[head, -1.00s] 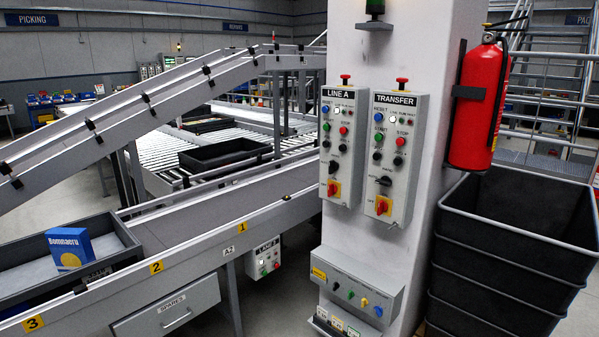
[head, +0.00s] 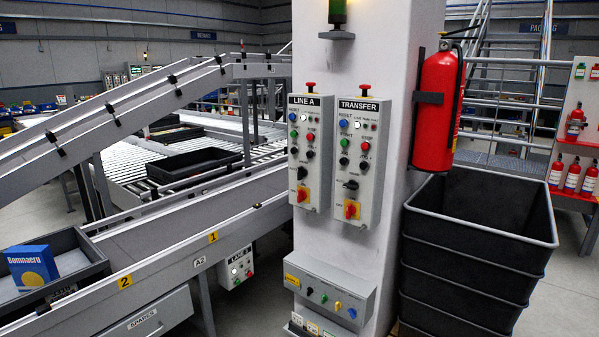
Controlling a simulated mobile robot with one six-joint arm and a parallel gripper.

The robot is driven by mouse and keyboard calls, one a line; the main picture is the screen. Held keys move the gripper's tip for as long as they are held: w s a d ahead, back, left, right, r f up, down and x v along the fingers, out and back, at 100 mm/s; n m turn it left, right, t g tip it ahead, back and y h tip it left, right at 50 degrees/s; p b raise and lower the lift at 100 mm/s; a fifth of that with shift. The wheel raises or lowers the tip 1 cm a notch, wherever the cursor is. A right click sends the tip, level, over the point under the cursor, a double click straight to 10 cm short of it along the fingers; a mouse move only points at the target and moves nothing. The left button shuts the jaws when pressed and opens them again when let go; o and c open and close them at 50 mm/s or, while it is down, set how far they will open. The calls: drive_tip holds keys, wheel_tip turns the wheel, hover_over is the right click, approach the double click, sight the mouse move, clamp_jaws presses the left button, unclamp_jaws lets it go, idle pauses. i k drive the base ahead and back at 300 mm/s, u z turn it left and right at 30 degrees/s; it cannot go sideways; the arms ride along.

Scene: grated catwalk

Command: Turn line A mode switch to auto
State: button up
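The LINE A panel (head: 311,152) is a light grey box with a black label on the left of the white column's front face. Its black mode switch (head: 302,173) sits on the lower left of the panel, above a red and yellow rotary handle (head: 301,194). The switch's pointing direction is too small to tell. Green, red, blue and black buttons sit above it. The similar TRANSFER panel (head: 358,162) hangs just to the right, with its own black switch (head: 350,184) and red and yellow handle (head: 351,209). My gripper is not in view.
A red fire extinguisher (head: 437,112) hangs on the column's right side above stacked dark bins (head: 480,230). A lower grey box with coloured knobs (head: 328,289) juts from the column. A conveyor (head: 170,235) with a blue carton (head: 31,268) runs at left.

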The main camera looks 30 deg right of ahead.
sight(301, 171)
drive_tip(key=u, duration=0.15)
drive_tip(key=i, duration=1.05)
drive_tip(key=u, duration=0.7)
drive_tip(key=k, duration=0.95)
drive_tip(key=z, duration=0.15)
drive_tip(key=i, duration=0.45)
drive_tip(key=u, duration=0.05)
